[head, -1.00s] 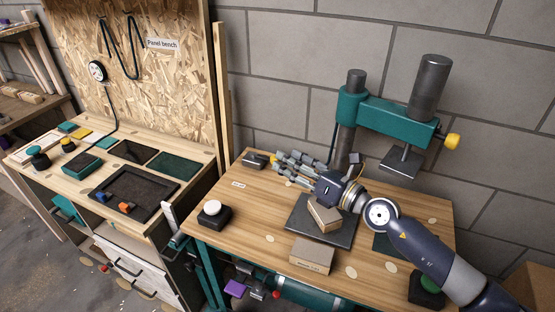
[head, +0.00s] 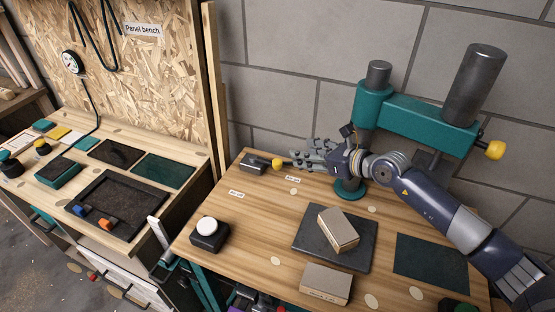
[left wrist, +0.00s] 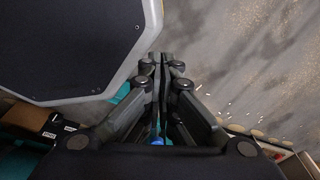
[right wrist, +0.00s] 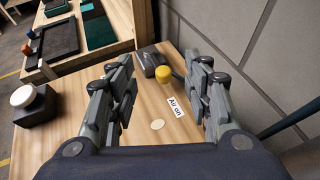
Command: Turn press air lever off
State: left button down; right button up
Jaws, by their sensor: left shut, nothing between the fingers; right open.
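The press air lever has a dark grey body (head: 254,166) and a yellow knob (head: 278,163) on its right, near the back left corner of the press table. In the right wrist view the knob (right wrist: 192,77) is beside a white label (right wrist: 176,106) reading "Air on". My right gripper (head: 300,160) is open and reaches in from the right, its fingertips close to the knob. In the right wrist view the knob is between the spread fingers, nearer the right one; contact cannot be told. My left gripper (left wrist: 158,62) is shut and empty, away over the floor.
The teal press (head: 420,112) stands behind my right arm. A dark plate (head: 308,246) with a wooden block (head: 338,230), another block (head: 326,283) and a white-button box (head: 209,232) are on the table. A second label (head: 236,193) is unreadable.

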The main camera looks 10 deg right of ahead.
jog(key=b, duration=0.6)
send_near(280, 163)
pick_arm(q)
notch_tip(280, 163, down, 7)
jog(key=s, duration=0.1)
pick_arm(e)
jog(key=x, duration=0.9)
jog(key=shift+w+a+f, duration=0.15)
jog(key=shift+w+a, duration=0.05)
jog(key=shift+w, duration=0.15)
pick_arm(q)
jog(key=shift+a, duration=0.1)
pick_arm(e)
grip_shut()
